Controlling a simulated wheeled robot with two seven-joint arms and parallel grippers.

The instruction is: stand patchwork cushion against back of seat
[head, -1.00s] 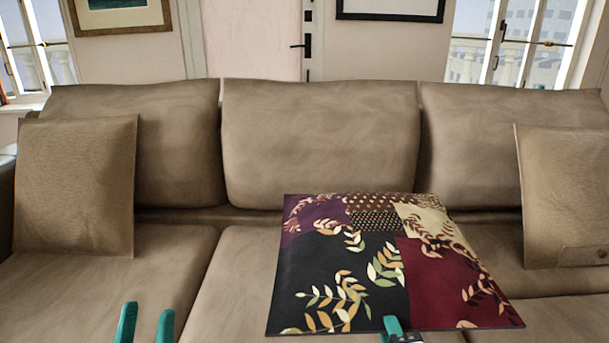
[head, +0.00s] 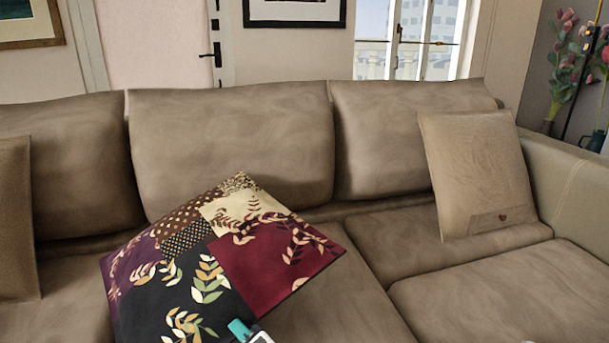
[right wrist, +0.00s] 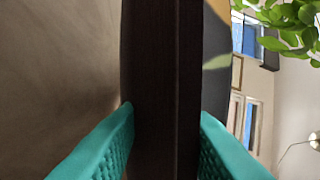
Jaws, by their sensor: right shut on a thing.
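The patchwork cushion (head: 222,262), with dark, red, purple and cream patches and leaf patterns, is tilted over the front of the sofa's middle seat. Its far corner points toward the middle back cushion (head: 232,140), and I cannot tell whether it touches it. My right gripper (head: 248,332) is at the cushion's near edge, mostly cut off by the bottom of the head view. In the right wrist view the teal fingers (right wrist: 166,140) are on both sides of the cushion's dark edge (right wrist: 165,70), shut on it. My left gripper is not in view.
The brown sofa seat (head: 350,300) is clear to the right of the cushion. A tan cushion (head: 478,175) leans at the right end by the armrest (head: 575,190). Another tan cushion (head: 15,220) is at the left edge. Flowers (head: 570,60) stand behind the right armrest.

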